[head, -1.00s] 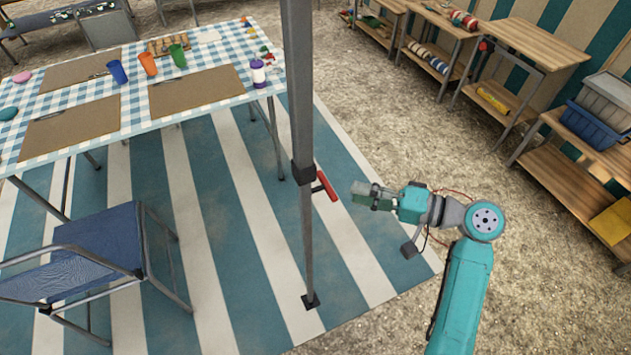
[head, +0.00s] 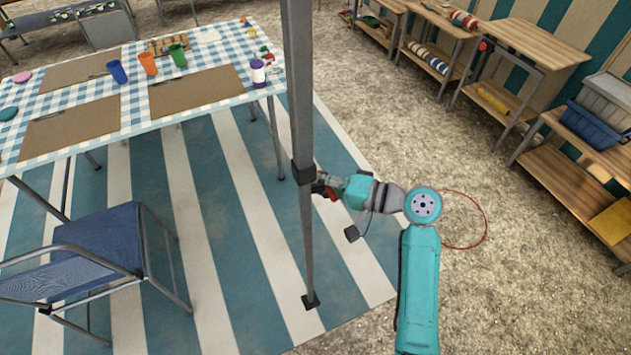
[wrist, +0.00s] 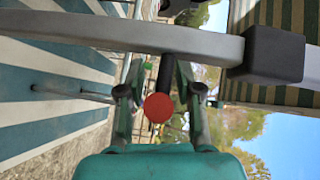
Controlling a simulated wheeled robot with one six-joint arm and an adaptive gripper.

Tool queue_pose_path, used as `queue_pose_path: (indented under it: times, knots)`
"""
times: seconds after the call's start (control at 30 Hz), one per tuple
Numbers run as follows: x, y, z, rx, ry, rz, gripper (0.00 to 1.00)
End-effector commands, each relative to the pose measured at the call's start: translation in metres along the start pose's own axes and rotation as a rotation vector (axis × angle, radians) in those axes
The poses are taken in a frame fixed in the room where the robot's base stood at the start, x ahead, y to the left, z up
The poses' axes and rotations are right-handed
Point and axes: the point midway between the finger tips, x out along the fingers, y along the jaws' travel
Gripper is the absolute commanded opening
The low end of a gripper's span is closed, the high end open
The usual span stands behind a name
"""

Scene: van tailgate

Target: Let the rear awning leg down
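The grey awning leg (head: 307,245) stands upright, its foot plate (head: 310,301) on the striped mat. A dark collar (head: 303,172) sits partway up it, also in the wrist view (wrist: 272,54), where the leg (wrist: 110,32) runs sideways. A handle with a red grip (head: 331,194) juts from the leg by the collar. In the wrist view the red grip's round end (wrist: 158,107) faces me, with a dark stem behind it. My gripper (head: 325,183) is at the handle, partly covering it. Its fingers (wrist: 160,95) are apart, one on each side of the grip, with gaps showing.
A table with a checked cloth (head: 215,55) and a blue folding chair (head: 100,240) stand left of the leg. Wooden shelves (head: 535,42) line the right side, one holding a blue crate (head: 590,130).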

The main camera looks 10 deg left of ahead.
Motion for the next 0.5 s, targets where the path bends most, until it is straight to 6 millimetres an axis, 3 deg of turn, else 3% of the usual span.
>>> queue_pose_path:
  times: [0.17, 0.33, 0.5]
  knots:
    - [0.0000, 0.0000, 0.0000, 0.000, 0.000, 0.000, 0.35]
    - [-0.0001, 0.0000, 0.0000, 0.000, 0.000, 0.000, 0.00]
    - [-0.0001, 0.0003, 0.0001, 0.000, 0.000, 0.001, 0.00]
